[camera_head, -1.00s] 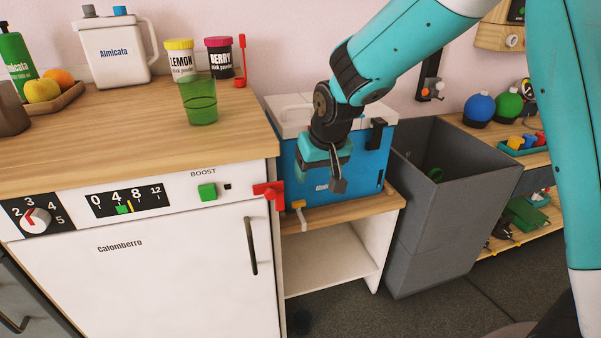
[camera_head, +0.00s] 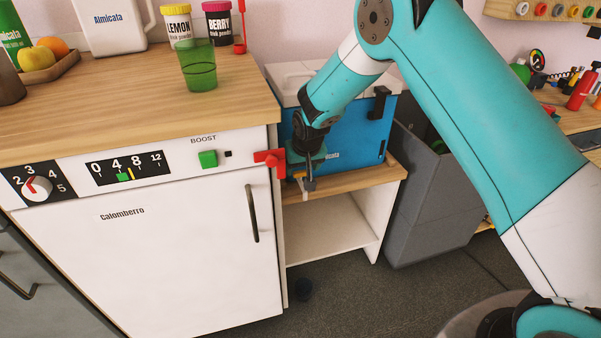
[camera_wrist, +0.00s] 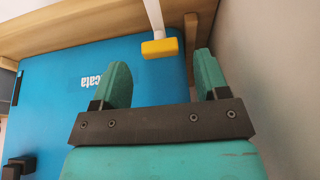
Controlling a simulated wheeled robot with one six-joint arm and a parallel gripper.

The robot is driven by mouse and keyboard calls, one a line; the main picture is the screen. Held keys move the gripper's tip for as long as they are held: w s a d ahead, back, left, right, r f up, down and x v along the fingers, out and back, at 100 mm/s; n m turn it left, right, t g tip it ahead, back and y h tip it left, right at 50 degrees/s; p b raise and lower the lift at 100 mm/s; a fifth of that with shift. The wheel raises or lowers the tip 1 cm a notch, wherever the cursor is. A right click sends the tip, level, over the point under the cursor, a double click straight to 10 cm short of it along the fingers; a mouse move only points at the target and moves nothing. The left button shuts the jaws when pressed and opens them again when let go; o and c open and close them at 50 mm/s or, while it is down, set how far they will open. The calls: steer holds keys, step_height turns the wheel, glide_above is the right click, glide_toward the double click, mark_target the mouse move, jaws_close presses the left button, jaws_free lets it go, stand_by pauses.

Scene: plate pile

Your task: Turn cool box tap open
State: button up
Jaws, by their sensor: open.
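The blue cool box (camera_head: 352,137) with a white lid (camera_head: 298,74) stands on a low wooden shelf right of the white cabinet. Its tap has a yellow handle (camera_wrist: 160,48) on a white stem, seen at the top middle of the wrist view. In the head view the yellow part (camera_head: 298,175) shows at the lower left of the box, partly hidden by my gripper. My gripper (camera_head: 307,182) is in front of the box, close to the tap. In the wrist view its two green fingers (camera_wrist: 163,80) are apart and empty, with the yellow handle beyond them, between their directions.
A red handle (camera_head: 270,160) sticks out from the cabinet's right edge, just left of my gripper. A grey bin (camera_head: 415,215) stands right of the shelf. A green cup (camera_head: 198,68) stands on the wooden counter (camera_head: 120,118). The lower shelf (camera_head: 325,235) is bare.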

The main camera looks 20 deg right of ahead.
mark_target(300, 175)
steer(key=shift+x, duration=1.3)
steer(key=c, duration=0.9)
steer(key=shift+n, duration=0.4)
steer(key=n, duration=0.1)
steer(key=n+y+p, duration=0.1)
steer(key=n, duration=0.1)
steer(key=shift+d+r+n+y, duration=0.1)
steer(key=shift+d+n+y, duration=0.1)
steer(key=shift+n+y, duration=0.1)
steer(key=shift+d+n+g+y+p, duration=0.1)
steer(key=shift+n+g+y+p, duration=0.4)
steer(key=shift+n, duration=1.7)
steer(key=shift+y, duration=0.3)
